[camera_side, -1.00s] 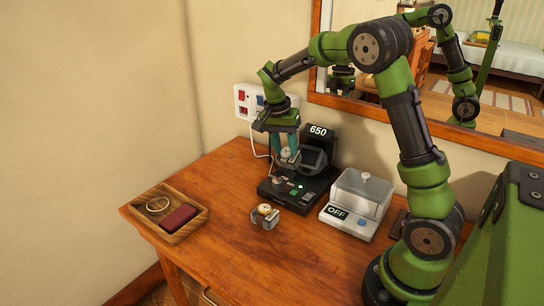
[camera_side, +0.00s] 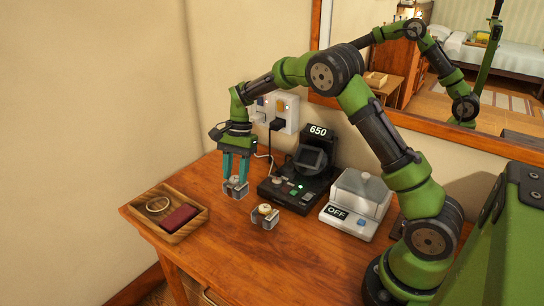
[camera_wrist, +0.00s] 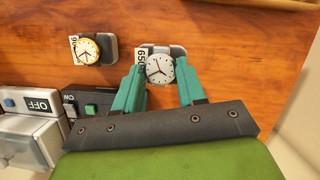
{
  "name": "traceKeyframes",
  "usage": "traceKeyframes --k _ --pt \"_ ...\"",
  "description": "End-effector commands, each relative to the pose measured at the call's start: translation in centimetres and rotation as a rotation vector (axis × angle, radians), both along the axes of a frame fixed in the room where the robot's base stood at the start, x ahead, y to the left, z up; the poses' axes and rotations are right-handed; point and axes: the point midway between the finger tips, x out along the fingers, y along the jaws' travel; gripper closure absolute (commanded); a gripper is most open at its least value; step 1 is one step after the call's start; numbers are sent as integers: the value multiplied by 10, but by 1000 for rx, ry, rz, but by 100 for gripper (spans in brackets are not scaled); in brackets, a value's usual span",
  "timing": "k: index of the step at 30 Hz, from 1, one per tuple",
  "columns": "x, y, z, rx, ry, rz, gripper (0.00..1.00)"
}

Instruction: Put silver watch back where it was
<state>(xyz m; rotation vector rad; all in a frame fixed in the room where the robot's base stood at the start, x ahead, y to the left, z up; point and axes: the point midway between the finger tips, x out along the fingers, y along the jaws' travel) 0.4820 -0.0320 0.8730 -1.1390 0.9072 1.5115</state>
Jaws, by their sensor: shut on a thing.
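The silver watch (camera_wrist: 160,68) has a white round face and sits on a small grey stand with a 650 tag. In the side view the watch (camera_side: 237,182) is low at the table's back left, left of the black device (camera_side: 290,190). My gripper (camera_side: 236,172) points down, shut on the watch with a teal finger on each side. I cannot tell whether the stand touches the table. A gold watch (camera_wrist: 87,50) on a similar tagged stand is apart from it; in the side view this gold watch (camera_side: 264,211) stands in front of the black device.
The black device has a 650 display and a lit green button. A covered scale (camera_side: 355,200) reading OFF stands right of it. A wooden tray (camera_side: 148,225) with a ring-shaped item and a dark red item lies at left. Bare table separates the tray and silver watch. Wall sockets (camera_side: 277,112) are behind.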

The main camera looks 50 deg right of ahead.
Motion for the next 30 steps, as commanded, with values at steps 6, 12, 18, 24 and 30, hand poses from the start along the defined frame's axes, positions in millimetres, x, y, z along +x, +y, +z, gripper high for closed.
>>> traceKeyframes --k 6,12,18,24,30 --pt "0 0 -30 0 2 0 89" --pt "0 0 -36 -1 0 0 89" --pt "0 0 -37 -1 0 0 89" --pt "0 0 -39 -1 0 0 39" --pt "0 0 -39 -1 1 0 35"
